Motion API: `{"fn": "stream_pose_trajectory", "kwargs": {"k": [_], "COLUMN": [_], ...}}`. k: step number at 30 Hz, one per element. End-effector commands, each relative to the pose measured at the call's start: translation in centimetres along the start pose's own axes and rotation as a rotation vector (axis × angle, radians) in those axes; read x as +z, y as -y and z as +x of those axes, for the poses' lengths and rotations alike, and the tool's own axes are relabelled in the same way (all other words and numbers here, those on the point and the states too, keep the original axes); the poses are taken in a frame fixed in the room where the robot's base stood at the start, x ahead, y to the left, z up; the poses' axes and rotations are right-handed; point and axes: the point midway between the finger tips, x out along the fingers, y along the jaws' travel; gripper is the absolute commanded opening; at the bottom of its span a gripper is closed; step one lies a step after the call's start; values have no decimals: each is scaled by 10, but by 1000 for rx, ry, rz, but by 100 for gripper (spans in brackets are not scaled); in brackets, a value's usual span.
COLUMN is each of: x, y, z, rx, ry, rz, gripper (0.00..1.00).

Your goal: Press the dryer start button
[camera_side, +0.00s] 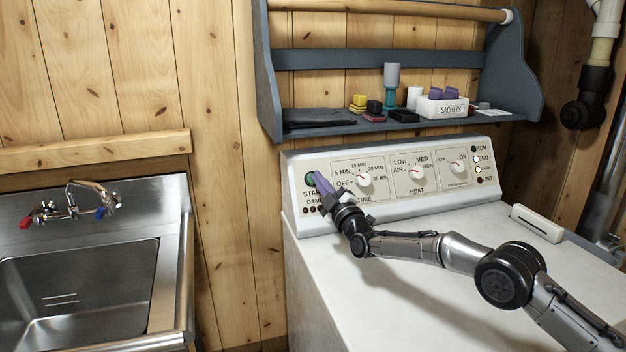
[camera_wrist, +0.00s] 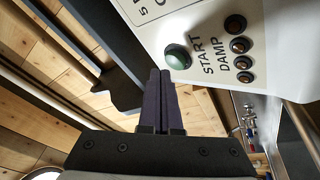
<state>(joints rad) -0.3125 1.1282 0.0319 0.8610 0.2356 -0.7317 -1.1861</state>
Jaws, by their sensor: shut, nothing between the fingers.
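The green start button (camera_side: 310,179) is at the left end of the dryer's control panel (camera_side: 436,199), above the word START. In the wrist view the fingertips (camera_wrist: 160,72) end just below and left of the button, with a small gap in the picture. I cannot tell how far they are from the panel in depth.
Several brown buttons (camera_wrist: 238,45) sit in a row by DAMP. A time dial (camera_side: 364,180), heat dial (camera_side: 416,172) and ON dial (camera_side: 457,166) are to the right. A blue shelf (camera_side: 350,127) holding small items hangs above. A steel sink (camera_side: 80,290) stands at left.

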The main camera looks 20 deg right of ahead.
Motion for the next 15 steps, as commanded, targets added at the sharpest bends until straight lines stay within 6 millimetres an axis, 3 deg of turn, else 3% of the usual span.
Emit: {"fn": "stream_pose_trajectory", "kwargs": {"k": [15], "x": [4], "y": [3], "z": [5], "rx": [0], "ry": [1], "rz": [0], "gripper": [0]}}
